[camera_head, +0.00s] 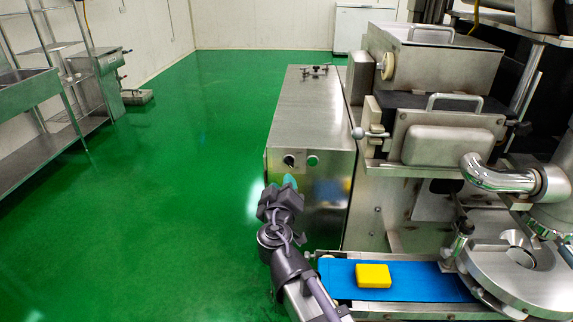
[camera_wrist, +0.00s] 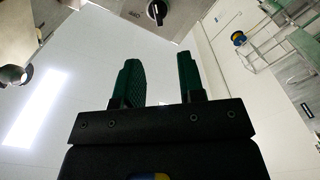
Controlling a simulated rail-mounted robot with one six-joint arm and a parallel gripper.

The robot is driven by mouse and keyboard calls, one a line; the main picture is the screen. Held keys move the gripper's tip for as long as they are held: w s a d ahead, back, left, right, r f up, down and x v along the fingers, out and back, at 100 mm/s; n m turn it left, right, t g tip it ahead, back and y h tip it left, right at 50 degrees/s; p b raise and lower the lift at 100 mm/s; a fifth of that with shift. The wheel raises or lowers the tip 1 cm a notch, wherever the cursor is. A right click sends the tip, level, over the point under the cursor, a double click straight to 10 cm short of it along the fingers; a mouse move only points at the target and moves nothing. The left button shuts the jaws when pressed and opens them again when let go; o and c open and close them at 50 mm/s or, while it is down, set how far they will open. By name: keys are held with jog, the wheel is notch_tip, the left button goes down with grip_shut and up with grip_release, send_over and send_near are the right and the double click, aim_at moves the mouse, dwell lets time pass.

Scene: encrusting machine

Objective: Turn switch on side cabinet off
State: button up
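The side cabinet (camera_head: 308,115) is a long stainless-steel box left of the machine.
A blue conveyor belt (camera_head: 435,283) with a yellow block (camera_head: 373,275) lies right of my arm. The steel encrusting machine (camera_head: 438,145) stands right of the cabinet. Steel shelving (camera_head: 40,160) is at the far left. The green floor (camera_head: 190,190) between is clear.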

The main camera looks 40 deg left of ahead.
aim_at(287, 162)
jog(key=x, duration=1)
jog(key=shift+w, duration=0.2)
grip_shut()
